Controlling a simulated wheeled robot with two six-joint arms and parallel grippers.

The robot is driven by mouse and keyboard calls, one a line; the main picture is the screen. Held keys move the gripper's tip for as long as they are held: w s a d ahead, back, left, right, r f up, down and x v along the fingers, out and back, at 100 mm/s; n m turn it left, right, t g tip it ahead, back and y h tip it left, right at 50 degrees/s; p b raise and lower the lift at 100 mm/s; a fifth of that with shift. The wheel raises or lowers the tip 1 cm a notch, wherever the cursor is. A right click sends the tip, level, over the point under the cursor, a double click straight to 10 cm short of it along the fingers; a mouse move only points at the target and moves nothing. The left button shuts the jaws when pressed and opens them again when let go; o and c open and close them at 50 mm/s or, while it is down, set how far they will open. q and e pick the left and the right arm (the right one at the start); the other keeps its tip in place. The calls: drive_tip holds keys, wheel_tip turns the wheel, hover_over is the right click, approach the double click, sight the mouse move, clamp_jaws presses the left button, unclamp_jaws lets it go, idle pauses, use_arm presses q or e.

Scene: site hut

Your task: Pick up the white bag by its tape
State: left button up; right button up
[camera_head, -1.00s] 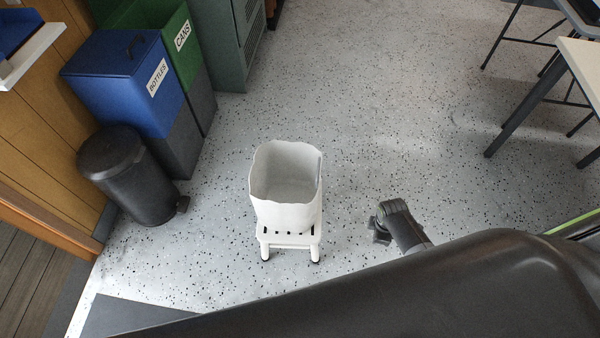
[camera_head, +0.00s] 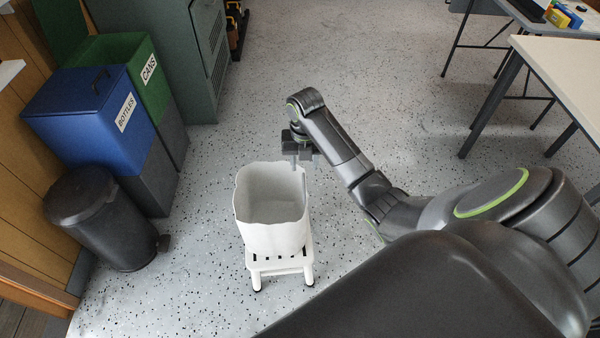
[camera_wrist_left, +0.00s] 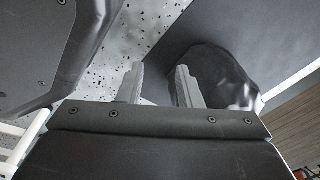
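The white bag (camera_head: 272,232) stands upright with its mouth open on a small white stool (camera_head: 281,265) in the head view. A narrow grey strip, perhaps the tape, shows at its right rim, partly hidden by my right gripper. My right gripper (camera_head: 300,160) points down at the far right corner of the bag's rim. I cannot tell whether it touches the bag or whether its fingers are apart. My left gripper (camera_wrist_left: 160,85) is open and empty in the left wrist view, and out of the head view.
A black pedal bin (camera_head: 95,215), a blue bottles bin (camera_head: 85,110) and a green cans bin (camera_head: 135,75) stand on the left. A grey cabinet (camera_head: 185,55) is behind them. A table (camera_head: 565,75) stands at the right. The speckled floor between is clear.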

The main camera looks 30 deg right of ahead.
sight(304, 187)
wheel_tip(304, 187, down, 3)
drive_tip(key=shift+r+b, duration=0.1)
drive_tip(key=shift+b, duration=1.1)
use_arm(q)
drive_tip(key=w+b, duration=0.3)
drive_tip(key=w, duration=0.2)
use_arm(e)
wheel_tip(304, 187, down, 2)
drive_tip(key=shift+f, duration=0.2)
wheel_tip(304, 187, down, 2)
drive_tip(key=b, duration=0.2)
drive_tip(key=shift+f+b, duration=0.2)
drive_tip(key=shift+b, duration=0.1)
wheel_tip(304, 187, down, 4)
drive_tip(key=shift+r+b, duration=0.1)
drive_tip(key=shift+b, duration=0.6)
drive_tip(key=shift+f, duration=0.5)
use_arm(q)
drive_tip(key=w+d+r, duration=0.2)
drive_tip(key=r, duration=0.4)
drive_tip(key=w+d+r+n+h, duration=0.1)
drive_tip(key=w+d+r, duration=0.1)
drive_tip(key=r, duration=0.4)
drive_tip(key=shift+w+r, duration=0.15)
drive_tip(key=shift+w, duration=0.1)
use_arm(e)
clamp_jaws()
